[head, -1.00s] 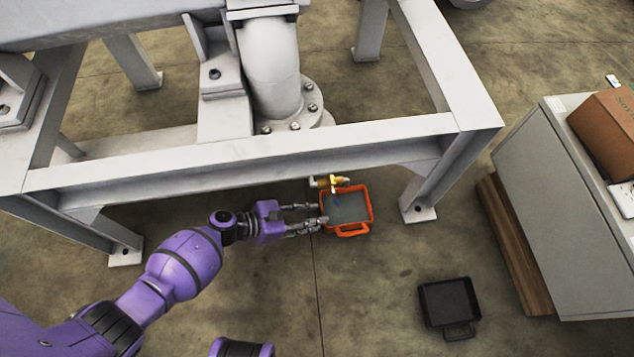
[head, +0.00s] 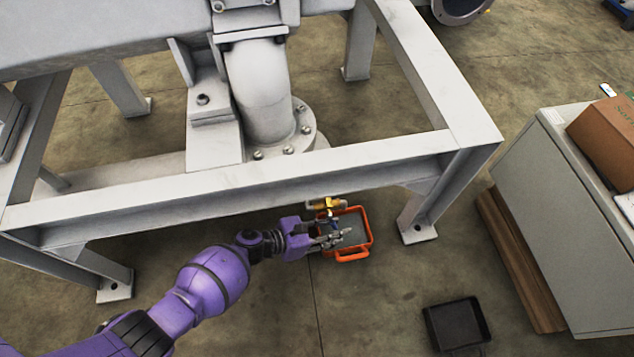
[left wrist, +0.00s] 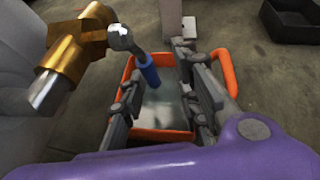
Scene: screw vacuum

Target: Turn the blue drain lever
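The brass drain valve (head: 325,204) sits under the frame's front beam, and it shows large at the left in the left wrist view (left wrist: 75,50). Its blue lever (left wrist: 149,71) hangs from a metal stem and shows between my left gripper's fingers in the left wrist view. In the head view the lever is mostly hidden by the hand. My left gripper (head: 338,236) is open, its fingers (left wrist: 157,62) apart on either side of the lever, with no clear contact visible. The orange tray (head: 370,232) lies on the floor beneath the valve and fingers. My right gripper is out of view.
The white steel frame (head: 250,178) stands over the valve, with a leg (head: 416,218) to the right. A black tray (head: 455,325) lies on the floor at lower right. A grey cabinet (head: 565,220) stands at the right.

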